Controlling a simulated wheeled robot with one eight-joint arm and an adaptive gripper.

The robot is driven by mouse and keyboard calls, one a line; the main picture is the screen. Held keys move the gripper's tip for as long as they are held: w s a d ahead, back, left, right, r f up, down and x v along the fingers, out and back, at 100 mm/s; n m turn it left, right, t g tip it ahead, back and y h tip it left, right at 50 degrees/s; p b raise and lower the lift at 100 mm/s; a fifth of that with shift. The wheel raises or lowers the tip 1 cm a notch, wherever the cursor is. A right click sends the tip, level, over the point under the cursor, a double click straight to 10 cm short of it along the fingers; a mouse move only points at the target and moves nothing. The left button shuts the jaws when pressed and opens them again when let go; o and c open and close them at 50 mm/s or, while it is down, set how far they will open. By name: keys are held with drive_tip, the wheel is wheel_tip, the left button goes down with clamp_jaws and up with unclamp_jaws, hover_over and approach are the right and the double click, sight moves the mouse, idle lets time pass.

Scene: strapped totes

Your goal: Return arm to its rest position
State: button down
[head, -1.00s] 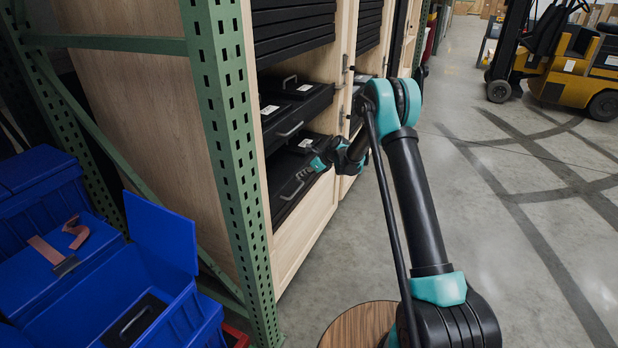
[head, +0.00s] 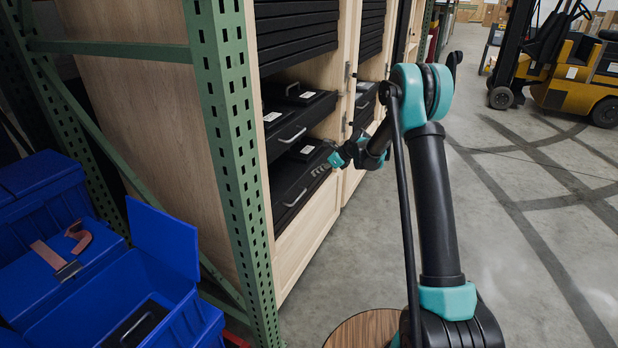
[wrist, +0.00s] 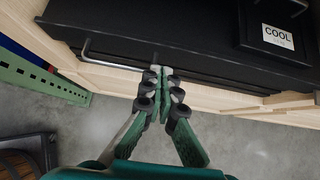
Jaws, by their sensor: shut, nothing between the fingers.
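My gripper (head: 326,167) is in front of the wooden shelf unit, close to the black drawer-like case (head: 292,188) on the lower shelf. In the wrist view my gripper (wrist: 161,70) has its fingertips together and nothing between them. The fingertips appear just in front of the edge of the black case (wrist: 200,52), beside its grey bar handle (wrist: 112,58); I cannot tell whether they touch it. My arm reaches from the lower right of the head view up and over toward the shelf.
A green perforated rack post (head: 228,130) stands left of the wooden shelf unit (head: 140,120). Blue totes (head: 165,240), one with its lid open, sit at lower left. A yellow forklift (head: 575,70) is at far right. The concrete floor (head: 540,230) is clear on the right.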

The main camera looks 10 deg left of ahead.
drive_tip(key=s+d+r+n+h, duration=0.2)
drive_tip(key=s+d+r+n, duration=0.3)
drive_tip(key=s+d, duration=0.4)
drive_tip(key=s+d+r+n+h, duration=0.2)
drive_tip(key=s+d+r+n, duration=0.35)
drive_tip(key=s, duration=0.65)
drive_tip(key=s+d+f+n+h, duration=0.1)
drive_tip(key=s+d+f+n, duration=0.1)
drive_tip(key=s, duration=0.6)
drive_tip(key=s+d+f+n+h, duration=0.2)
drive_tip(key=s+d+n, duration=0.3)
drive_tip(key=s+d, duration=0.2)
drive_tip(key=s+d+f+n+t+h, duration=0.1)
drive_tip(key=s+d+n, duration=0.3)
drive_tip(key=s, duration=0.5)
drive_tip(key=shift+s+d+f, duration=0.3)
drive_tip(key=shift+d+f, duration=0.15)
drive_tip(key=shift+d, duration=0.15)
drive_tip(key=shift+w+n, duration=0.1)
drive_tip(key=shift+n, duration=0.15)
